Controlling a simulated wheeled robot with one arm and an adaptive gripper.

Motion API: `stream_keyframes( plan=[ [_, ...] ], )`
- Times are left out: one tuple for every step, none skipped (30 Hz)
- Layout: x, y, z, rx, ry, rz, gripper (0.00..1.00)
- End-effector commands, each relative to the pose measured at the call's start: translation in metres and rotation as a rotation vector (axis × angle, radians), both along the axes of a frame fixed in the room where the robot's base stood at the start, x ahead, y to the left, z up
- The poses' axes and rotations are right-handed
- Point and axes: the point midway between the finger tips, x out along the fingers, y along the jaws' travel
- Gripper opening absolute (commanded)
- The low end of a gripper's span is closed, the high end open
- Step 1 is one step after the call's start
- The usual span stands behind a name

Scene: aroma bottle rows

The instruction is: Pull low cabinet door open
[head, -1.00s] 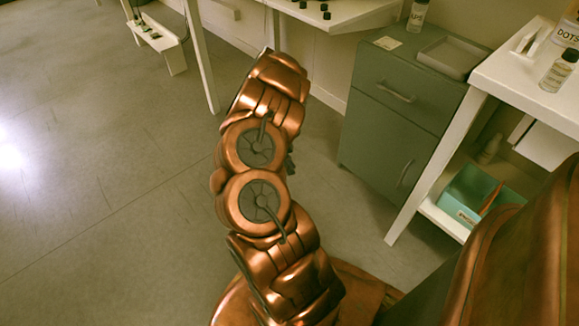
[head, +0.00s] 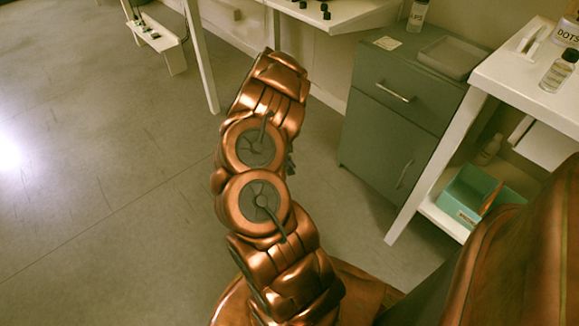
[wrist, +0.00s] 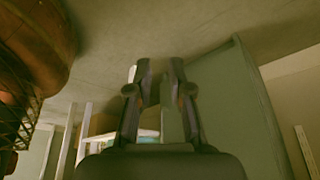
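The grey-green low cabinet (head: 400,105) stands beyond my arm in the head view. Its upper drawer has a horizontal handle (head: 395,92). The low door (head: 375,150) has a slanting, near-vertical handle (head: 404,174) and looks closed. My copper arm hides my gripper almost wholly in the head view; only small dark parts show at its right edge. In the wrist view my gripper (wrist: 160,72) has its two fingertips apart with a gap between them. A grey-green panel (wrist: 230,95), apparently the cabinet, lies right of the fingers. I see no handle held there.
A white table (head: 520,88) with bottles stands right of the cabinet, its leg (head: 432,170) near the door side. A teal box (head: 470,195) sits on its lower shelf. Another white table (head: 340,14) is behind. Floor (head: 110,190) left of my arm is clear.

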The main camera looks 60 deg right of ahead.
Motion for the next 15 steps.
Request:
stream_keyframes(
  plan=[
    [0.0, 0.0, 0.0, 0.0, 0.0, 0.0, 0.28],
    [0.0, 0.0, 0.0, 0.0, 0.0, 0.0, 0.31],
    [0.0, 0.0, 0.0, 0.0, 0.0, 0.0, 0.35],
    [0.0, 0.0, 0.0, 0.0, 0.0, 0.0, 0.37],
    [0.0, 0.0, 0.0, 0.0, 0.0, 0.0, 0.37],
    [0.0, 0.0, 0.0, 0.0, 0.0, 0.0, 0.37],
    [0.0, 0.0, 0.0, 0.0, 0.0, 0.0, 0.37],
    [0.0, 0.0, 0.0, 0.0, 0.0, 0.0, 0.37],
    [0.0, 0.0, 0.0, 0.0, 0.0, 0.0, 0.37],
    [0.0, 0.0, 0.0, 0.0, 0.0, 0.0, 0.37],
    [0.0, 0.0, 0.0, 0.0, 0.0, 0.0, 0.37],
    [0.0001, 0.0, 0.0003, 0.0, 0.0, 0.0, 0.37],
    [0.0003, 0.0001, 0.0007, 0.0, 0.0, 0.0, 0.37],
    [0.0007, 0.0002, 0.0015, -0.001, 0.0, 0.0, 0.37],
    [0.0016, 0.0005, 0.0032, -0.001, 0.0, 0.0, 0.37]
  ],
)
